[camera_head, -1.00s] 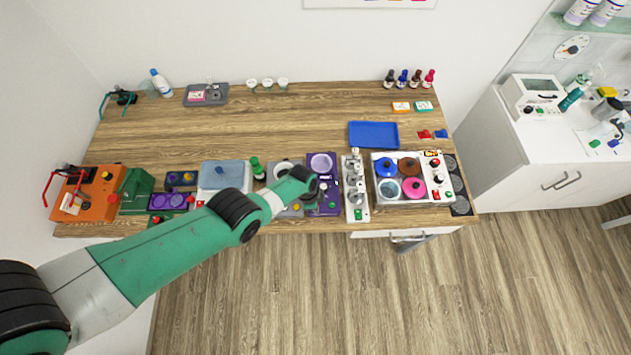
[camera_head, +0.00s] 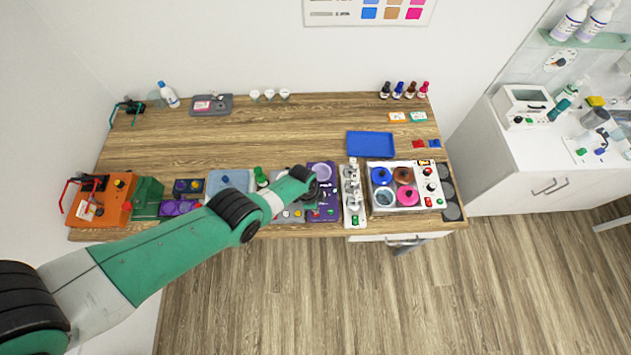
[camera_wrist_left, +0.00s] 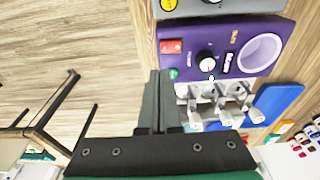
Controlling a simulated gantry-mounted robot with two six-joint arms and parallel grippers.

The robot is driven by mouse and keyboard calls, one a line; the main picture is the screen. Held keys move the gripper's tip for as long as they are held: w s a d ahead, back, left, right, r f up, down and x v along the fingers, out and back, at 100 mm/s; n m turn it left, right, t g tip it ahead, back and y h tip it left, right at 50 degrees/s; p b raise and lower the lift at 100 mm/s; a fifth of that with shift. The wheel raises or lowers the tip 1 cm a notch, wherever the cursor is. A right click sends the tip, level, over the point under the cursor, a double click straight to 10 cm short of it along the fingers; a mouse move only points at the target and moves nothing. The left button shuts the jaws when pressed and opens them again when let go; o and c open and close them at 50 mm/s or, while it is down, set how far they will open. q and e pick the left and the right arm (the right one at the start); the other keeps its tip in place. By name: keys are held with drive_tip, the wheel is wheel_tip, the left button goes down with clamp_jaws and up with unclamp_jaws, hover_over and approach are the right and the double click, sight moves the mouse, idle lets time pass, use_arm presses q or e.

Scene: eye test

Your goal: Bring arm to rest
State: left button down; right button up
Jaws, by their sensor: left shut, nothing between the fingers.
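My left arm (camera_head: 170,250) reaches in from the lower left of the head view. Its left gripper (camera_head: 311,201) is over the front part of the bench, at the purple device (camera_head: 325,180). The gripper's fingers are small and partly hidden by the wrist there. In the left wrist view the two fingers (camera_wrist_left: 158,102) lie together, shut, with nothing between them. They point toward the front edge of the bench, beside the purple device (camera_wrist_left: 225,55). I cannot tell the exact gap to it. My right gripper is in neither view.
An orange machine (camera_head: 100,202) is at the far left. A blue tray (camera_head: 370,145) lies behind. The bench's back middle is clear.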

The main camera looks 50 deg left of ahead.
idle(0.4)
